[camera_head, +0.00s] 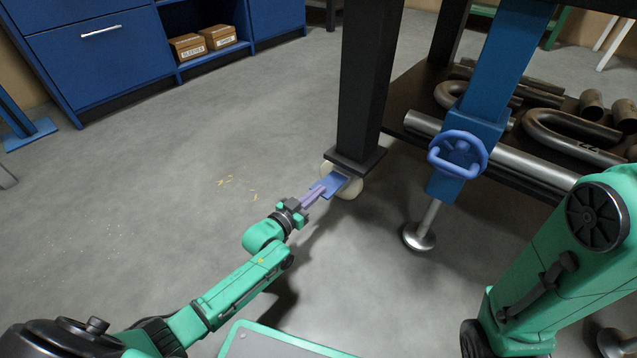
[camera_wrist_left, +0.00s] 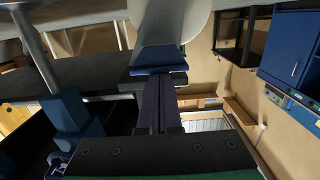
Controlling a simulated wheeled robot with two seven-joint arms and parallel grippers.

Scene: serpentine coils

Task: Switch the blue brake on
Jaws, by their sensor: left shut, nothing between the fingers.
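The blue brake (camera_head: 335,184) is a small flat pedal on a pale caster wheel (camera_head: 349,187) under the dark table leg. In the left wrist view the brake (camera_wrist_left: 160,57) is straight ahead of the fingers, with the pale wheel (camera_wrist_left: 168,22) behind it. My left gripper (camera_head: 316,192) is shut and empty. Its purple fingertips are at the brake's near edge; they look to be touching it or very close. The fingers also show in the left wrist view (camera_wrist_left: 159,85). My right arm is at the right, but its gripper is out of view.
The dark table leg (camera_head: 363,80) rises above the wheel. A blue post with a blue handwheel (camera_head: 457,154) and a round metal foot (camera_head: 419,236) stands to the right. Bent metal pipes (camera_head: 570,134) lie on the low shelf.

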